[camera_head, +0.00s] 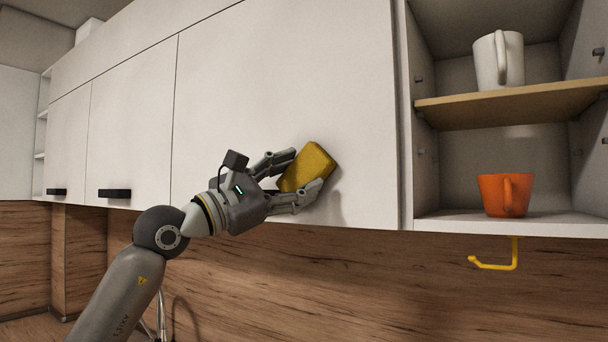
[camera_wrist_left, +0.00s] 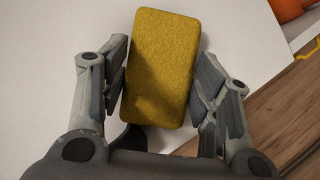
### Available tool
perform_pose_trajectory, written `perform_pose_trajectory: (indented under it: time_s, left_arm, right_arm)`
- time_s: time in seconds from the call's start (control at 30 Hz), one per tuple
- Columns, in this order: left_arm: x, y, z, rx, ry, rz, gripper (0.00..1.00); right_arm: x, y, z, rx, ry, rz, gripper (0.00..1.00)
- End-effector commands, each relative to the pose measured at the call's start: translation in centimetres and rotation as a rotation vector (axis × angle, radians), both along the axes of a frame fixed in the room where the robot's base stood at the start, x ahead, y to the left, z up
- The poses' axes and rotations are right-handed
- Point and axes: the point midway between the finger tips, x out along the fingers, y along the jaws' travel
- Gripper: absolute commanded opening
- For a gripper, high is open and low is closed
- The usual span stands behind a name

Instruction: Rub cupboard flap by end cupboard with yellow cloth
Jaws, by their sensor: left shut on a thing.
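The yellow cloth (camera_head: 308,167) is a thick block-like pad between the fingers of my left gripper (camera_head: 296,176). My left gripper is shut on it and holds it at the white cupboard flap (camera_head: 270,80), near the flap's lower right part. The cloth (camera_wrist_left: 162,65) fills the middle of the left wrist view, with a finger of the left gripper (camera_wrist_left: 162,85) on each side and the white flap (camera_wrist_left: 60,50) behind it. I cannot tell whether the cloth touches the flap. The flap's handle is not seen; my arm and gripper may hide it. My right gripper is not in view.
To the right is an open end cupboard (camera_head: 431,180) with a white mug (camera_head: 498,62) on its wooden shelf (camera_head: 520,103) and an orange mug (camera_head: 503,196) below. A yellow hook (camera_head: 515,254) hangs underneath. More white flaps with black handles (camera_head: 115,194) lie to the left.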

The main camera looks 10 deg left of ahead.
Motion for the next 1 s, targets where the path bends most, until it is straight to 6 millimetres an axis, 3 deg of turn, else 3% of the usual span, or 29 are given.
perform_pose_trajectory:
  time_s: [0.37,1.0]
  left_arm:
    - [0.0,0.3,-0.2,0.001,0.000,0.002,0.38]
    - [-5.3,2.4,-0.1,0.002,-0.002,0.002,0.38]
  right_arm:
    - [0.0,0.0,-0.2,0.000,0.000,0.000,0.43]
    - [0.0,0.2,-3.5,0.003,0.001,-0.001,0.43]
